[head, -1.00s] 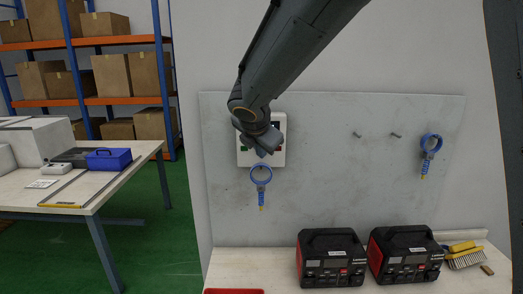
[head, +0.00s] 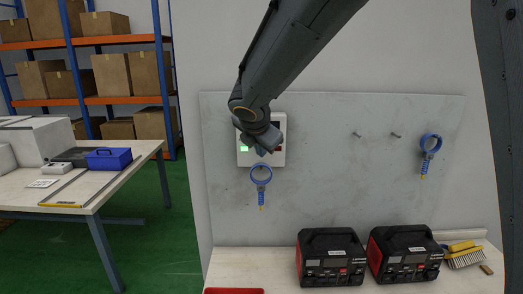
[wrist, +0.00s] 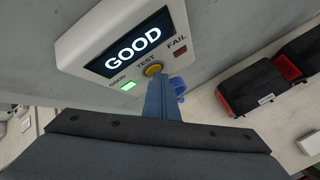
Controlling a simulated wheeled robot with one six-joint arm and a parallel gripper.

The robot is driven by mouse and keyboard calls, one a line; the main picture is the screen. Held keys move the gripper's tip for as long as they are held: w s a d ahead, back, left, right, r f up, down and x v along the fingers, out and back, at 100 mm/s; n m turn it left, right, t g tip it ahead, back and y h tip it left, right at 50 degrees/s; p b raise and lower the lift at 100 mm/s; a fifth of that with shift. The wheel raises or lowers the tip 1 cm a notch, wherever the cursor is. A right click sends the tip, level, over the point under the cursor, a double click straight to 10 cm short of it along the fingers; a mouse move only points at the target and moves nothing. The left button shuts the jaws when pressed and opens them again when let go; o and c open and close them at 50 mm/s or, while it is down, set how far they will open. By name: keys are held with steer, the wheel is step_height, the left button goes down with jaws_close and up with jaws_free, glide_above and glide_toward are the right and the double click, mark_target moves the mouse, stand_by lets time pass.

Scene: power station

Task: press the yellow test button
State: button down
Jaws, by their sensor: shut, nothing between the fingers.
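The white tester box (head: 280,160) is on the grey wall panel, partly hidden by my arm in the head view. In the wrist view the tester (wrist: 85,45) shows GOOD on its display (wrist: 135,40). Its green GOOD lamp (wrist: 128,86) is lit and its red FAIL lamp (wrist: 180,51) looks dark. The yellow test button (wrist: 153,68) sits below the word TEST. My gripper (wrist: 158,80) is shut and empty, its fingertips right at the button's lower edge; I cannot tell whether they touch. In the head view my gripper (head: 262,148) hides the button.
Two black-and-red units (head: 331,258) and a brush (head: 465,256) stand on the bench below. The panel between the hanging tools is mostly clear.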

steer(key=shift+s, duration=0.8)
steer(key=shift+s, duration=0.15)
steer(key=s+b, duration=0.1)
steer(key=s, duration=0.3)
steer(key=shift+s+a, duration=0.15)
steer(key=shift+s, duration=0.2)
stand_by(0.4)
steer(key=s+d+f+m+g+b, duration=0.1)
steer(key=s+d+f+m+g, duration=0.2)
steer(key=s+d+f+m, duration=0.5)
steer(key=s+d+f+m+g+y+b, duration=0.1)
steer(key=s+d+f+m+g, duration=0.3)
steer(key=s+d+f+m, duration=0.5)
steer(key=s+f+m, duration=0.3)
steer(key=f+m, duration=0.1)
steer(key=m, duration=0.6)
steer(key=shift+s+d+f+b, duration=0.2)
steer(key=shift+s+b, duration=0.1)
steer(key=shift+s, duration=0.05)
